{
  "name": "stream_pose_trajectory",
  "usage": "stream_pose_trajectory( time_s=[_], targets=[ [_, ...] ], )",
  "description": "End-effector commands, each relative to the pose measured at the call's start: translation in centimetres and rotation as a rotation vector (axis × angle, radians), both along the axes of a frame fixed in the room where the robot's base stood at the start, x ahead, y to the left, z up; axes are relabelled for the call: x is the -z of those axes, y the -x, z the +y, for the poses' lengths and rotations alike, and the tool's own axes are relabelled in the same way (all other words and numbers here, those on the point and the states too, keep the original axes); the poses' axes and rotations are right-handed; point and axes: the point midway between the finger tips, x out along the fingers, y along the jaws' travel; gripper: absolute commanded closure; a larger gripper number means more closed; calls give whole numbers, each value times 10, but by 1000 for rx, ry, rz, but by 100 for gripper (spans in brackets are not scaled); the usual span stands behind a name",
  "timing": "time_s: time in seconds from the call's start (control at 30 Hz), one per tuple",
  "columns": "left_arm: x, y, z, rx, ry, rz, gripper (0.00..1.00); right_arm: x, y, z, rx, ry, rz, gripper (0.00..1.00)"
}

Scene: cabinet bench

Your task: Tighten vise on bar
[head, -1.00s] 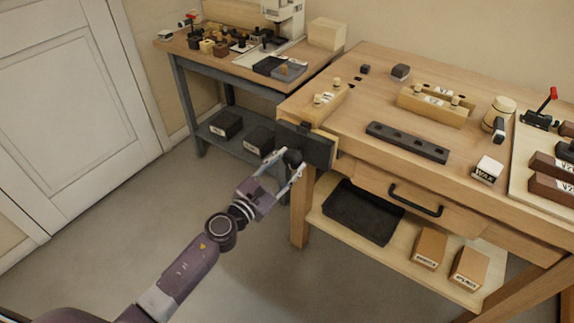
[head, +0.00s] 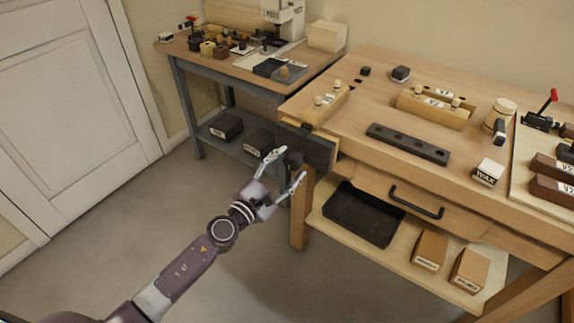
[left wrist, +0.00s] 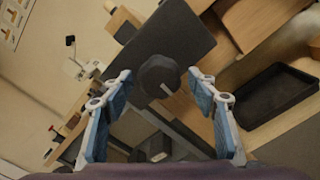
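The vise (head: 312,146) is a dark front jaw plate at the bench's left end, with a round black knob (head: 293,159) on its front. A pale wooden bar (head: 322,106) with two pegs and a white label lies along the bench edge just behind the jaw. Whether the jaw touches it I cannot tell. My left gripper (head: 294,163) is open, one finger on each side of the knob. In the left wrist view the knob (left wrist: 159,75) sits between the fingertips with gaps showing on both sides. My right gripper is in neither view.
The workbench (head: 365,95) holds a dark bar with holes (head: 407,143), a wooden block with pegs (head: 437,105) and a wax block (head: 488,172). Below are a drawer handle (head: 415,202) and a black tray (head: 360,213). A second bench (head: 190,58) stands behind left. Floor at left is clear.

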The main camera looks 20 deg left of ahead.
Motion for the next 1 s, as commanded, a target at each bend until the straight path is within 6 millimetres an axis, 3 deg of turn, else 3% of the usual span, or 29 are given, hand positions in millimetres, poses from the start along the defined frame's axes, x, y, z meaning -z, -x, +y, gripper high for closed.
stream_pose_trajectory(
  time_s=[0.27,1.0],
  targets=[
    [0,6,2,-1,0,-1,46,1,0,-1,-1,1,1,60],
    [0,61,22,1,0,-1,46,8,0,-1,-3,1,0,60]
  ],
)
